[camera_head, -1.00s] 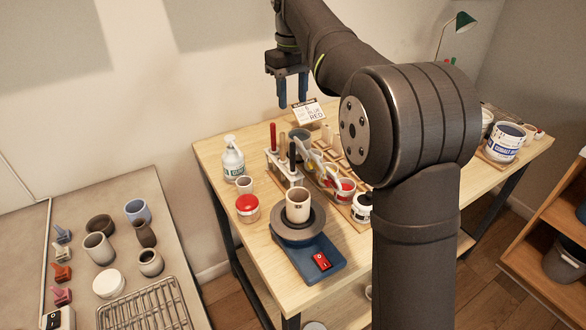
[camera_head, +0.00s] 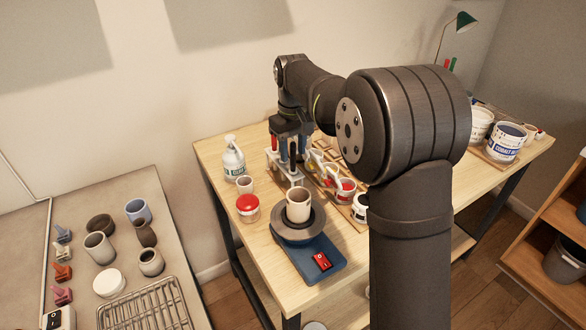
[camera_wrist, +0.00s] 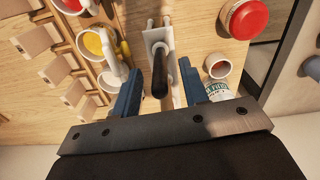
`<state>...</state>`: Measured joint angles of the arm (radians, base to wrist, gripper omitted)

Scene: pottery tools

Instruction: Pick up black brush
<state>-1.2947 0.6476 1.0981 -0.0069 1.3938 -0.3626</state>
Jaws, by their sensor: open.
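The black brush (camera_wrist: 159,78) stands upright in the white rack (camera_wrist: 152,37), its dark handle end pointing up toward the wrist camera. In the wrist view my gripper (camera_wrist: 160,67) is open, with one blue finger on each side of the black handle and gaps visible between. In the head view my gripper (camera_head: 292,157) is down over the white rack (camera_head: 270,158). There the fingers partly hide the black brush. A red-handled brush (camera_head: 274,141) stands in the same rack, to the left of the fingers.
A cup (camera_head: 298,206) sits on the pottery wheel (camera_head: 310,255) in front. Glaze cups (camera_head: 345,191) stand close on the right. The table's front left is clear.

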